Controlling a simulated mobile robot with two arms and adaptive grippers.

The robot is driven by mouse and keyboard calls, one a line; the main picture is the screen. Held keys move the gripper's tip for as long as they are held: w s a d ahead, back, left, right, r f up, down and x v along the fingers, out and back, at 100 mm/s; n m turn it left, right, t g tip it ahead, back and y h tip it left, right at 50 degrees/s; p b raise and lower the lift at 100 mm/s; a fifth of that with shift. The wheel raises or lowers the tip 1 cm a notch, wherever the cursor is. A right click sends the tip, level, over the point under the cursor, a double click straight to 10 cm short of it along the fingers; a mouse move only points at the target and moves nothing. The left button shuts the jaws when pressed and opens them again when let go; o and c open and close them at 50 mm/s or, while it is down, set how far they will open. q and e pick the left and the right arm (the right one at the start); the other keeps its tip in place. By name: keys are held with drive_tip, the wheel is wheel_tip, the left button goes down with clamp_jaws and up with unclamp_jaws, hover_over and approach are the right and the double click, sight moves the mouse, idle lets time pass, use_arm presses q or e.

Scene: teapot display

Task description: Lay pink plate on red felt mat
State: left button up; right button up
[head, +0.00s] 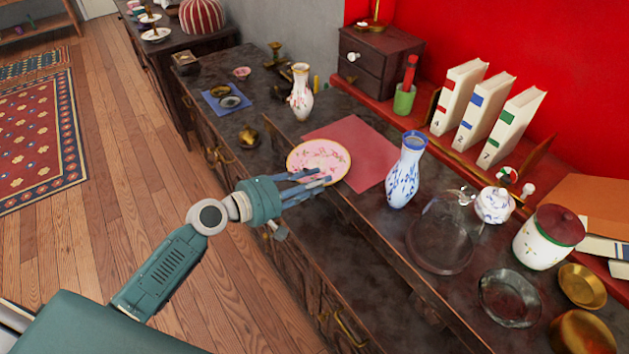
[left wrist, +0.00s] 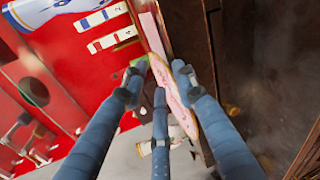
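The pink plate (head: 318,155), with a floral pattern and gold rim, is at the counter's front edge. In the head view it overlaps the near left part of the red felt mat (head: 365,150); I cannot tell whether it touches the mat or is above it. My left gripper (head: 325,182) has its fingers at the plate's near rim. In the left wrist view the plate (left wrist: 178,95) shows foreshortened between and behind the fingers (left wrist: 159,75). Whether they close on the rim is unclear. My right gripper is not in view.
A floral vase (head: 301,95) stands behind the plate, and a blue-and-white vase (head: 406,172) stands at the mat's right. A glass dome (head: 440,235) is further right. The mat's middle is bare.

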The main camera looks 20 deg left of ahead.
use_arm(q)
drive_tip(key=shift+r, duration=0.1)
drive_tip(key=b+v, duration=0.2)
drive_tip(key=v, duration=1)
